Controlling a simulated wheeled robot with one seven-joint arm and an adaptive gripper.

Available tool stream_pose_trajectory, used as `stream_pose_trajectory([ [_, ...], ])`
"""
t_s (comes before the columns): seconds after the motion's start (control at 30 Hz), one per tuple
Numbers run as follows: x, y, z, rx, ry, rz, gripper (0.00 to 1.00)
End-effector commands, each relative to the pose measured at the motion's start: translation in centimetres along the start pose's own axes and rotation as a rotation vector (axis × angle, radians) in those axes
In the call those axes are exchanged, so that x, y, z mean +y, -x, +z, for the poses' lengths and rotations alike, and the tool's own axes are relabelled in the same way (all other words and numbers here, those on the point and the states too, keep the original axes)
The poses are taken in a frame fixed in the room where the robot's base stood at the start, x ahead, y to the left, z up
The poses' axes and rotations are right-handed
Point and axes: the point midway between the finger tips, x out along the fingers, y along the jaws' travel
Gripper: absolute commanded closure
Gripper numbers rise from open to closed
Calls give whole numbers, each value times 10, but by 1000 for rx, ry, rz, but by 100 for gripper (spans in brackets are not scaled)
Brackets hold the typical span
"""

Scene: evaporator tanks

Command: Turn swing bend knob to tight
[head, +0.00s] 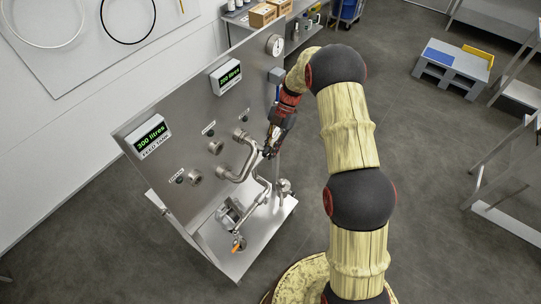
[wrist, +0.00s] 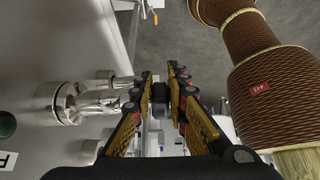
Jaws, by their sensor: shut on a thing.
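The swing bend (head: 236,177) is a U-shaped steel pipe on the front of the upright steel panel. In the wrist view a steel pipe fitting (wrist: 75,103) stands out from the panel at left. My gripper (head: 267,152) is beside the upper right end of the bend. In the wrist view my gripper (wrist: 160,93) has its fingers shut on a small dark round knob (wrist: 160,92) between the pads. In the head view the gripper largely hides the knob. I cannot tell how far the knob is turned.
Below are steel pipework and an orange handle (head: 237,246). Open floor (head: 430,130) lies right of my arm.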

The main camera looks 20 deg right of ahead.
Motion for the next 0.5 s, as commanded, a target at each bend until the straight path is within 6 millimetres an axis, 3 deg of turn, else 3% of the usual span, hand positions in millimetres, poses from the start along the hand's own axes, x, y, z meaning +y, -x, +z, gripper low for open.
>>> stream_pose_trajectory([
  [0.03,1,-6,6,44,-2,5,100],
  [0.5,0,-14,2,435,-2,2,100],
])
